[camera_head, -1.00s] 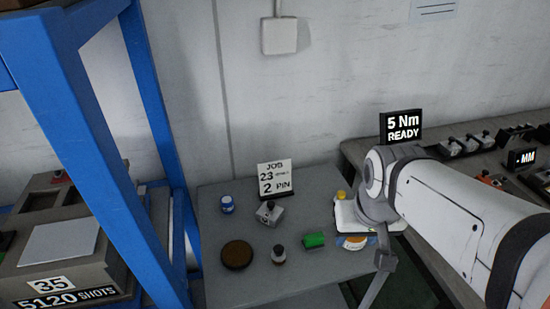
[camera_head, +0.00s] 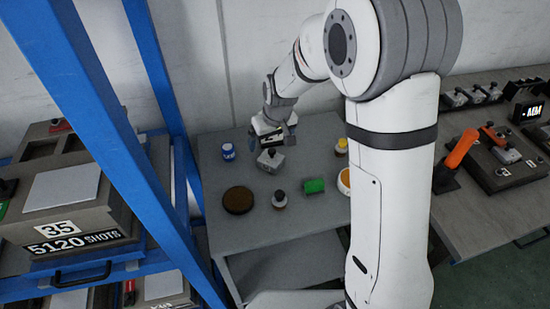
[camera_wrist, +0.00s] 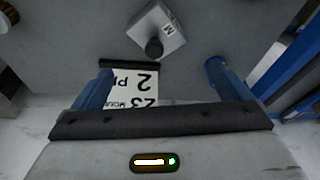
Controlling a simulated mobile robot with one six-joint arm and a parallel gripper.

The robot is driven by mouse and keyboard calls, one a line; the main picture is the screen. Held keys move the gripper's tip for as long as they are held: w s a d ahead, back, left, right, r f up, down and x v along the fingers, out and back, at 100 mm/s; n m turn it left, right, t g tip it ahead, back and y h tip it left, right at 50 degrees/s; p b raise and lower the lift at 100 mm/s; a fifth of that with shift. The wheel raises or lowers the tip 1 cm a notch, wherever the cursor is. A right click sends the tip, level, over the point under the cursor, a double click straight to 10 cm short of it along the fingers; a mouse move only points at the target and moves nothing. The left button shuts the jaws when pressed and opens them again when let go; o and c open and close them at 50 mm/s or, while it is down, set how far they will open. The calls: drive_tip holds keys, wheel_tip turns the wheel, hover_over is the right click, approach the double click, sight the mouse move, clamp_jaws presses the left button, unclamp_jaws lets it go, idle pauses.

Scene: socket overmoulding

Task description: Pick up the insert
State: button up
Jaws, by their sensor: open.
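The insert appears to be the small grey block with a dark knob (camera_head: 270,160) at the back middle of the grey table (camera_head: 228,237). In the wrist view the same grey block (camera_wrist: 172,30) lies at the top, just beyond the fingertips, with a letter on one face. My gripper (camera_head: 272,137) is over the back of the table, close above and behind the block. In the wrist view my gripper (camera_wrist: 158,68) is open, its two blue fingers apart with nothing held between them. The block stands free of the fingers there.
Nearby on the table are a blue jar (camera_head: 228,152), a brown round disc (camera_head: 238,200), a dark-capped bottle (camera_head: 280,200) and a green block (camera_head: 314,186). A blue rack (camera_head: 165,90) rises at the left.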

sight(270, 151)
drive_tip(key=x, duration=0.7)
drive_tip(key=shift+s+d+f, duration=0.2)
drive_tip(key=shift+s+f, duration=0.05)
drive_tip(key=shift+f, duration=0.1)
drive_tip(key=shift+r, duration=0.1)
drive_tip(key=c, duration=1.9)
